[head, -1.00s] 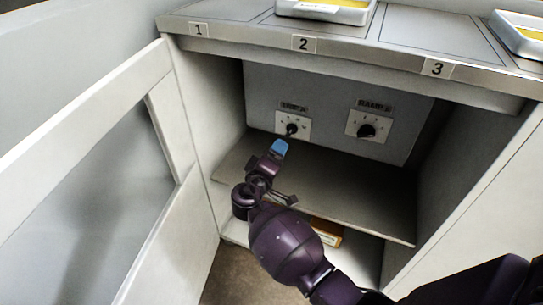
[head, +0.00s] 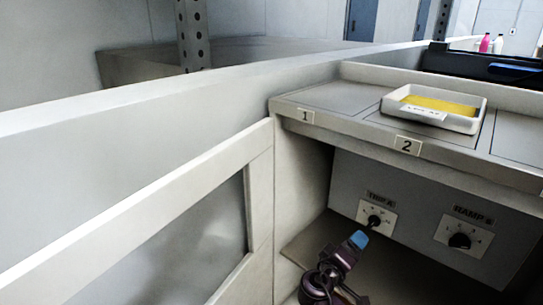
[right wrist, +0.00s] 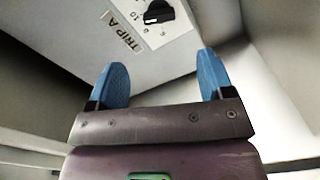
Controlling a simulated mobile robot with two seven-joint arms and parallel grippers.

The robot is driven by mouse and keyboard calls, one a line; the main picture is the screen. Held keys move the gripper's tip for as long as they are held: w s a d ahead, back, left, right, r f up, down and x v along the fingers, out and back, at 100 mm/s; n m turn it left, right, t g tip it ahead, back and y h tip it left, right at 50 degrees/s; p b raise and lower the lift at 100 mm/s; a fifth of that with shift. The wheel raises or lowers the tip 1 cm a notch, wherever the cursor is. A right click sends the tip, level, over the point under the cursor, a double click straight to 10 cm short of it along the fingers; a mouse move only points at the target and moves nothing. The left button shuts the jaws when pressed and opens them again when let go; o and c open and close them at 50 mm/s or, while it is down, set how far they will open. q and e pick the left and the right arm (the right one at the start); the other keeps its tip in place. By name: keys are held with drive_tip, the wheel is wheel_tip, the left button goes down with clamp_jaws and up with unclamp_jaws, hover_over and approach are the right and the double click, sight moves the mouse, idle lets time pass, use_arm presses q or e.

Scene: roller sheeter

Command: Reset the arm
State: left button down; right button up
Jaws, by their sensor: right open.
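My right gripper (head: 357,240) is inside the open cabinet, in front of the left knob. In the right wrist view its two blue fingers (right wrist: 161,64) are spread apart with nothing between them. The black TRIP A knob (head: 374,221) sits on a white dial plate on the grey panel. In the right wrist view the knob (right wrist: 158,12) is ahead of the fingers, apart from them, near the top edge. My left gripper is not in view.
A second knob, RAMP (head: 460,241), is to the right on the panel. The open cabinet door (head: 150,225) stands at the left. The countertop (head: 345,97) above carries a white tray (head: 458,119) with yellow contents. A shelf (head: 300,250) lies beneath the gripper.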

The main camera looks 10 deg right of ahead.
drive_tip(key=s+d+r+n+y+p, duration=0.15)
drive_tip(key=s+y+p, duration=0.25)
drive_tip(key=s+p, duration=0.5)
drive_tip(key=s+d+r+y+p, duration=0.15)
drive_tip(key=s+y+p, duration=0.3)
drive_tip(key=s, duration=0.85)
use_arm(q)
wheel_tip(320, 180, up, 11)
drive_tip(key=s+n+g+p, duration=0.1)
drive_tip(key=p, duration=0.8)
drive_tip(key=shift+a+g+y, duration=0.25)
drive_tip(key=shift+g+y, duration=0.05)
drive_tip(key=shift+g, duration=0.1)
use_arm(e)
drive_tip(key=s+a+r+m+y, duration=0.1)
drive_tip(key=s+r+y, duration=0.1)
drive_tip(key=s, duration=0.6)
drive_tip(key=s+a+r+m+y, duration=0.1)
drive_tip(key=s+r, duration=0.3)
drive_tip(key=s, duration=0.5)
drive_tip(key=s+a+r+m+y, duration=0.1)
drive_tip(key=s+a+r+y, duration=0.1)
drive_tip(key=s, duration=0.7)
drive_tip(key=shift+s+a+r+y, duration=0.15)
drive_tip(key=shift+a+r+y, duration=0.2)
drive_tip(key=shift+a+r, duration=0.35)
drive_tip(key=shift+d+r+m, duration=0.1)
drive_tip(key=shift+d+m, duration=0.05)
drive_tip(key=shift+m, duration=0.1)
drive_tip(key=shift+c, duration=0.4)
